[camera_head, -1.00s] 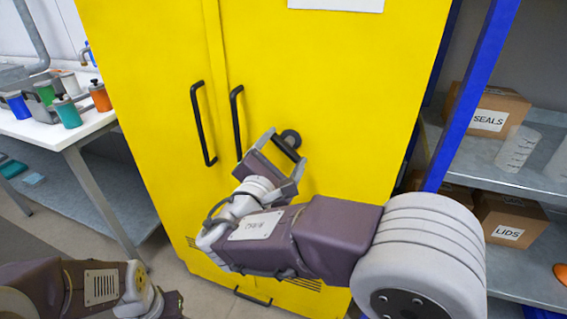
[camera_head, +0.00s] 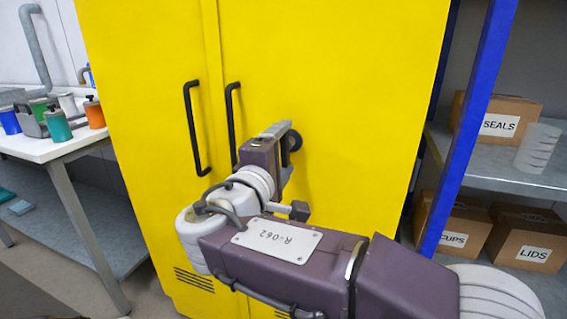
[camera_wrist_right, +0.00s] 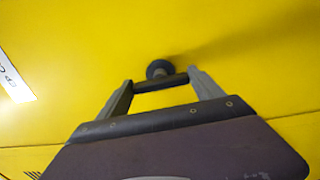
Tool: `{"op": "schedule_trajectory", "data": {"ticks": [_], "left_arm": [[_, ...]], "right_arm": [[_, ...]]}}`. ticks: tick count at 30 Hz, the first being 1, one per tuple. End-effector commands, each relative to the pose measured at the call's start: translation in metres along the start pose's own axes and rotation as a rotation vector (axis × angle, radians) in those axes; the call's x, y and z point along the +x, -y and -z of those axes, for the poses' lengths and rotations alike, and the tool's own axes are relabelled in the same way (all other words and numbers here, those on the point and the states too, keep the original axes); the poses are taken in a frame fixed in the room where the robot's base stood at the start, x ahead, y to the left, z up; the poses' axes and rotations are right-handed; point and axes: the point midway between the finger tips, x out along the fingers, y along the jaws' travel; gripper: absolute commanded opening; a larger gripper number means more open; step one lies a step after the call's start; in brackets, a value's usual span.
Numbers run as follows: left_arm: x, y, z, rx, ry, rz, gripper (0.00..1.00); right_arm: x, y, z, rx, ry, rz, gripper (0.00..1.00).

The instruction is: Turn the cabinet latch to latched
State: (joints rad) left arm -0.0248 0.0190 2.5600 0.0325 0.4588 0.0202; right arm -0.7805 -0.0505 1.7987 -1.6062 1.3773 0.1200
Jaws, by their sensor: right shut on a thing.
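The tall yellow cabinet (camera_head: 340,90) fills the middle of the head view, its doors shut. Its dark latch, with a round hub (camera_head: 293,140), sits on the right door, to the right of the door handles. My right gripper (camera_head: 286,153) is at the latch and shut on its bar. In the right wrist view, the dark latch bar (camera_wrist_right: 161,84) spans between the two fingertips (camera_wrist_right: 160,86), with the round hub just beyond it. In the head view the gripper hides most of the bar, so its exact angle is hard to tell. My left gripper is out of view.
Two black vertical door handles (camera_head: 193,128) (camera_head: 231,125) stand left of the latch. A blue post (camera_head: 470,120) and shelves with boxes (camera_head: 497,120) are at the right. A white table (camera_head: 60,145) with coloured containers stands at the left.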

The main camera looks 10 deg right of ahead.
Motion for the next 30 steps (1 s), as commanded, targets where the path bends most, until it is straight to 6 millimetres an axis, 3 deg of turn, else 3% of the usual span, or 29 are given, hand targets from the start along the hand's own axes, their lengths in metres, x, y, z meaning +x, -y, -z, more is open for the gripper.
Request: {"op": "schedule_trajectory", "data": {"ticks": [6,22,23,24,25,30], "left_arm": [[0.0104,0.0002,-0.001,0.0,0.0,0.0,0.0],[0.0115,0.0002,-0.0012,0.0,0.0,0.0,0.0],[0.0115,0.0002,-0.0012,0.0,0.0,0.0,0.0],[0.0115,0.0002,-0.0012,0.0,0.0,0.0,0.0],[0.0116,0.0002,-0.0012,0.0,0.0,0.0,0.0],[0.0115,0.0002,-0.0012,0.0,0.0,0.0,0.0]], "right_arm": [[0.0,0.0023,0.0003,0.058,0.0,0.002,0.36],[0.0,0.001,0.0002,0.078,0.0,0.002,0.36],[0.0,0.001,0.0002,0.079,0.0,0.002,0.82],[0.0,0.001,0.0002,0.078,0.0,0.002,0.93],[0.0,0.0009,0.0002,0.078,0.0,0.002,0.98],[0.0,0.0006,0.0001,0.077,0.0,0.001,0.98]]}}
